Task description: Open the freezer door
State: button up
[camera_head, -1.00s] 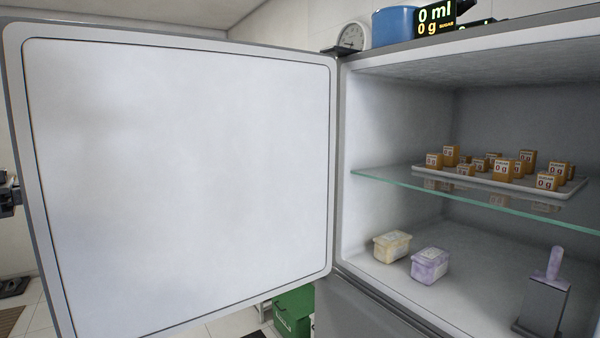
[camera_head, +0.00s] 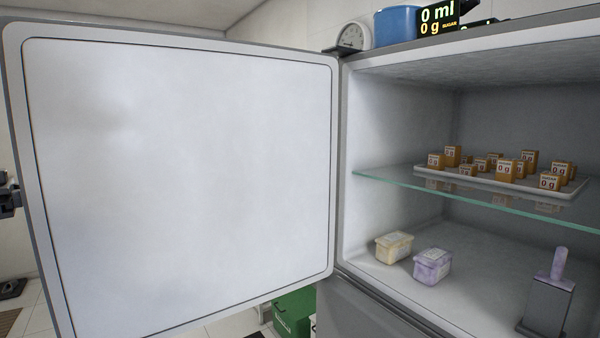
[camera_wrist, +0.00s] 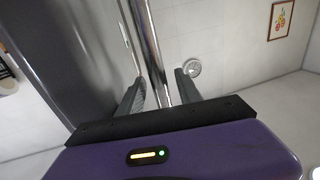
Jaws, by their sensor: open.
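The freezer door (camera_head: 180,180) stands wide open at the left of the head view, its white inner side facing me. The open freezer compartment (camera_head: 400,130) is at the right. In the wrist view, the long metal bar handle (camera_wrist: 148,40) runs along the grey door front (camera_wrist: 75,50). My gripper (camera_wrist: 160,90) is open, with one finger on each side of the handle. I cannot tell whether either finger touches it. My gripper's fingers are not clearly visible in the head view.
In the freezer, a glass shelf (camera_head: 400,184) bears a white tray (camera_head: 470,178) with several small orange boxes. Two tubs (camera_head: 393,247) (camera_head: 432,266) and a grey holder (camera_head: 547,306) stand below. A green crate (camera_head: 296,312) is on the floor beneath the door.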

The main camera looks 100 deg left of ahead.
jog(key=b+v, duration=0.2)
jog(key=v, duration=0.5)
jog(key=shift+s+d, duration=0.2)
jog(key=shift+d, duration=0.1)
dwell(0.4)
